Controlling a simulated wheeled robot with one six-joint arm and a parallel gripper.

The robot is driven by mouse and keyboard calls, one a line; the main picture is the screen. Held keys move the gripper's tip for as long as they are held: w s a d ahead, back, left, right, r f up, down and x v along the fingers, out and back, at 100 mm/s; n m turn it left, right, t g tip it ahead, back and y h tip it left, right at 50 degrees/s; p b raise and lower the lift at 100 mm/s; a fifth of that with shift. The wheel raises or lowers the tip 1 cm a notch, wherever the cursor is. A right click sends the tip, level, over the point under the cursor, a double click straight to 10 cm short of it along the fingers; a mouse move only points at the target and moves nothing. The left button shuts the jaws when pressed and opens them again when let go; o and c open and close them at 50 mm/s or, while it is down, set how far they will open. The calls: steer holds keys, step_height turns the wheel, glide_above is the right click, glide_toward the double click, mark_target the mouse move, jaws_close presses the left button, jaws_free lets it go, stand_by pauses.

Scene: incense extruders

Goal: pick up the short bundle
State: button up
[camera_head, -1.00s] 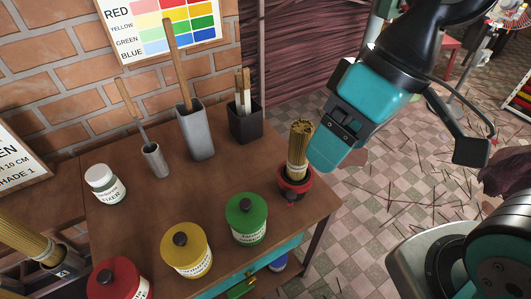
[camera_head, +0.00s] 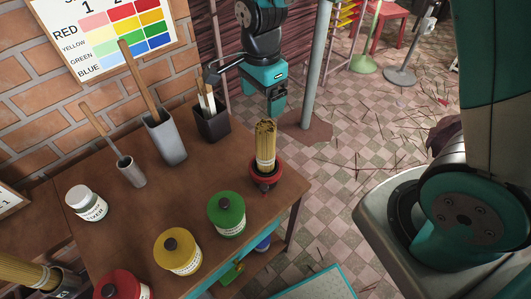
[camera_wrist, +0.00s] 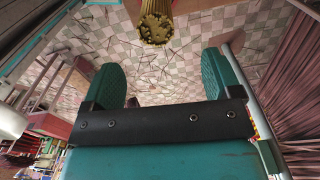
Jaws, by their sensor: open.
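A bundle of tan incense sticks (camera_head: 265,148) stands upright in a small red-rimmed pot (camera_head: 266,183) at the table's right corner. In the wrist view its stick ends (camera_wrist: 155,27) show at the top, beyond the fingertips. A second tan bundle (camera_head: 22,272) leans in a metal holder at the lower left, partly cut off by the frame. My gripper (camera_wrist: 166,68) is open and empty, its two green fingers apart. In the head view my gripper (camera_head: 276,110) is beyond the potted bundle, apart from it.
On the table (camera_head: 195,195) stand a green jar (camera_head: 228,222), a yellow jar (camera_head: 178,257), a red jar (camera_head: 122,286) and a white jar (camera_head: 87,203). Tool holders stand along the brick wall, including a dark square one (camera_head: 213,125). A grey pole (camera_head: 317,65) rises behind my gripper.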

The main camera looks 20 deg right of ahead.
mark_target(266, 126)
step_height(266, 126, down, 7)
steer(key=shift+r+p, duration=0.15)
steer(key=shift+p, duration=0.4)
steer(key=shift+s+d+f+p, duration=0.15)
steer(key=shift+f+p, duration=0.35)
steer(key=shift+f, duration=0.85)
steer(key=shift+s+d+f+p, duration=0.15)
steer(key=shift+f+p, duration=0.35)
steer(key=shift+f, duration=0.8)
steer(key=shift+c, duration=0.5)
steer(key=c, duration=1.3)
steer(key=shift+r, duration=0.1)
